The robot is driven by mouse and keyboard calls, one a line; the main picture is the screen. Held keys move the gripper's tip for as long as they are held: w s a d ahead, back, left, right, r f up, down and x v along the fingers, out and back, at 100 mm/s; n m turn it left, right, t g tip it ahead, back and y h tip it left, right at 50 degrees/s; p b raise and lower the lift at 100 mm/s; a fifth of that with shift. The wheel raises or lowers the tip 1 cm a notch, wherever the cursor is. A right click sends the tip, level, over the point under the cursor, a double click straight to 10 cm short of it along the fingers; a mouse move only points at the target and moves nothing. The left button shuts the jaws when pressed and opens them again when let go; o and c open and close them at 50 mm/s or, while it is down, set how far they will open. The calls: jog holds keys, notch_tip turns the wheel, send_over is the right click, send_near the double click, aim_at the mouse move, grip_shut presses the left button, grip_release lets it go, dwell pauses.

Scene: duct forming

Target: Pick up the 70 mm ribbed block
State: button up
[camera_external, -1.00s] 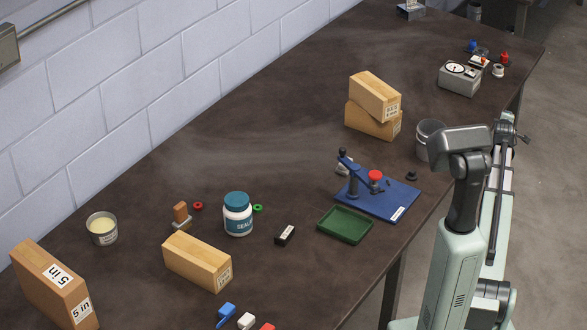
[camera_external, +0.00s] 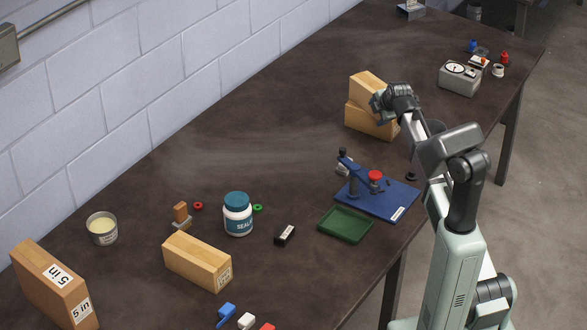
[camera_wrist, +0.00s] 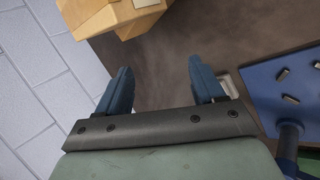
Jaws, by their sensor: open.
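My gripper (camera_external: 380,104) is open, up at the stacked wooden blocks at the back of the bench. In the wrist view my gripper (camera_wrist: 161,78) shows two blue fingers spread apart with only dark bench between them. The upper block (camera_external: 368,84) lies crosswise on the lower block (camera_external: 369,122); the gripper hides part of both. Their edge also shows at the top of the wrist view (camera_wrist: 100,15), beyond the fingers. I cannot read a 70 mm mark or make out ribs on any block, so I cannot tell which is the ribbed one.
A wooden block (camera_external: 197,262) and a large "5 in" block (camera_external: 52,285) stand at front left. A sealant jar (camera_external: 238,215), green tray (camera_external: 345,225), small black block (camera_external: 285,235) and blue plate with a lever fixture (camera_external: 395,205) share the bench. The middle back is clear.

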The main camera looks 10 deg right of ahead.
jog(key=s+a+n+g+y, duration=0.1)
jog(key=s+a, duration=0.1)
jog(key=a, duration=0.5)
jog(key=s+a+n+g+y, duration=0.1)
jog(key=s+a+n+g, duration=0.15)
jog(key=a, duration=0.45)
jog(key=n+g+h, duration=0.3)
jog(key=n+g, duration=0.2)
send_over(285, 231)
jog(key=shift+m, duration=0.25)
jog(key=f, duration=1)
jog(key=shift+s+a+f, duration=0.2)
jog(key=shift+s+f, duration=0.1)
jog(key=shift+f, duration=0.05)
jog(key=shift+w+d+f, duration=0.1)
jog(key=shift+f, duration=1.25)
jog(key=shift+w+f, duration=0.1)
jog(key=shift+f, duration=1.2)
jog(key=shift+c, duration=0.3)
grip_shut()
